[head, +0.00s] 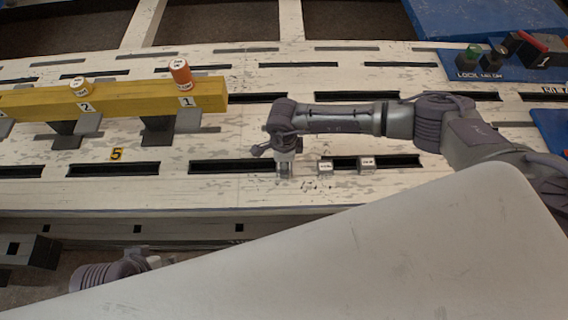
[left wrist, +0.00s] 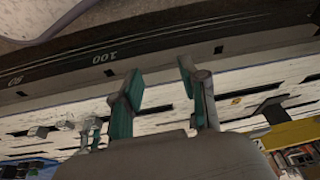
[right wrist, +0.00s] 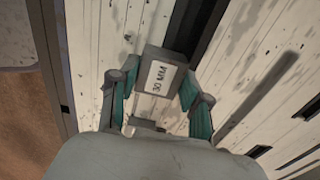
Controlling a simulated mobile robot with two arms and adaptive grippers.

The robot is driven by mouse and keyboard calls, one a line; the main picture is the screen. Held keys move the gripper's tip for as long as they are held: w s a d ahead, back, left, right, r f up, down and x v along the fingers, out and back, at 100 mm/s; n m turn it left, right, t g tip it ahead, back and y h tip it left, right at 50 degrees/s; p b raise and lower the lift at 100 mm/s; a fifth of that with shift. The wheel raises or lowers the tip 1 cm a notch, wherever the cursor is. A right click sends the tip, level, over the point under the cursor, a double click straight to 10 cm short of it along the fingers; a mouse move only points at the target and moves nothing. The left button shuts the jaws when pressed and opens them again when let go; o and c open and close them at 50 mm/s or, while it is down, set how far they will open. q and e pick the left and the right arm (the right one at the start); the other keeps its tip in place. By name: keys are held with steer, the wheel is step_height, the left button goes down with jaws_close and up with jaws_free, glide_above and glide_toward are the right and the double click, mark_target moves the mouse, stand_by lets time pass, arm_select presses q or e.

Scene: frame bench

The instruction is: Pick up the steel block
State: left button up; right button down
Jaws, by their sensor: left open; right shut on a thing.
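A grey, steel-looking block (right wrist: 159,78) with a white label reading 30 MM sits between the fingers of my right gripper (right wrist: 157,98), which is shut on it. In the head view, my right gripper (head: 284,174) points down close over the bench; its fingers mostly hide the block. Whether the block touches the bench is unclear. Two more small grey labelled blocks, a nearer one (head: 325,168) and a farther one (head: 367,164), stand to its right. My left gripper (left wrist: 160,86) is open and empty, low beside the bench front.
The pale slotted bench (head: 225,150) has clear room left of my right gripper. A blue board (head: 500,68) with dark fittings lies at the back right.

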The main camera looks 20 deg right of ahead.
steer(key=shift+r, duration=0.55)
step_height(320, 180, up, 3)
steer(key=shift+f+p, duration=0.1)
steer(key=shift+p, duration=0.45)
steer(key=shift+s+d+r, duration=0.3)
steer(key=shift+s+r, duration=0.2)
steer(key=shift+s, duration=0.15)
arm_select(q)
steer(key=p+x, duration=0.2)
steer(key=x, duration=0.5)
steer(key=shift+s+f+g, duration=0.25)
steer(key=shift+f+g, duration=0.05)
steer(key=shift+f, duration=0.1)
arm_select(e)
steer(key=s+d+r, duration=0.4)
steer(key=s+r, duration=0.2)
steer(key=s, duration=0.3)
steer(key=shift+s, duration=0.15)
